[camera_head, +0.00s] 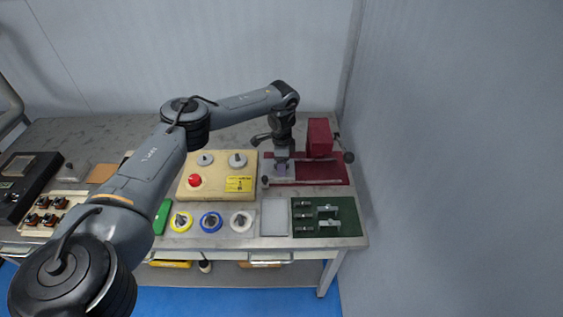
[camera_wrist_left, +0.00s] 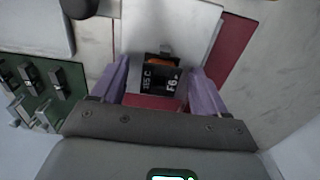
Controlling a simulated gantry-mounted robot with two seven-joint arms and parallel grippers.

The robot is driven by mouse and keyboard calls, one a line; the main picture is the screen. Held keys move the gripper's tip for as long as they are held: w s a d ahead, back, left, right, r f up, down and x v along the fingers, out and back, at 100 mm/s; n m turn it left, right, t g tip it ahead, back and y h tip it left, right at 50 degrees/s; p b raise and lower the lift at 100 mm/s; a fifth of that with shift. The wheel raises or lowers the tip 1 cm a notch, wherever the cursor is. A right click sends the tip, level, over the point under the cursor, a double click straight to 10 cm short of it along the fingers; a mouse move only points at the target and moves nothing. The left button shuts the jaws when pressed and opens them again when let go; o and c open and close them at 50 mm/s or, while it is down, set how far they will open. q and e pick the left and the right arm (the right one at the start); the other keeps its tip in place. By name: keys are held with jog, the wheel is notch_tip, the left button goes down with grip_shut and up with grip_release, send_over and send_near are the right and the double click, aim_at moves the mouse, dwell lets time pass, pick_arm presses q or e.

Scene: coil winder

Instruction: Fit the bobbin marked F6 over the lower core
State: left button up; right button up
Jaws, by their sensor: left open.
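The bobbin marked F6 (camera_wrist_left: 161,78) is black with orange winding and white marks "F6" and "155 C". In the left wrist view it sits between the purple fingers of my left gripper (camera_wrist_left: 160,65), with a gap on each side. The fingers are open and do not hold it. A small grey piece (camera_wrist_left: 165,49) shows just past the bobbin; I cannot tell whether it is part of the lower core. In the head view my left gripper (camera_head: 283,169) is low over the red fixture base (camera_head: 325,173), and it hides the bobbin there. My right gripper is not in view.
A red block (camera_head: 320,138) stands beside the gripper. A green mat (camera_head: 337,230) with several metal parts and a pale tray (camera_head: 274,217) lie in front. A cream panel (camera_head: 216,187) with a red button is to the left. A grey wall closes the right side.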

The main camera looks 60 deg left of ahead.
pick_arm(q)
jog(key=shift+r, duration=0.1)
notch_tip(320, 180, up, 11)
jog(key=p, duration=0.5)
jog(key=shift+f, duration=0.2)
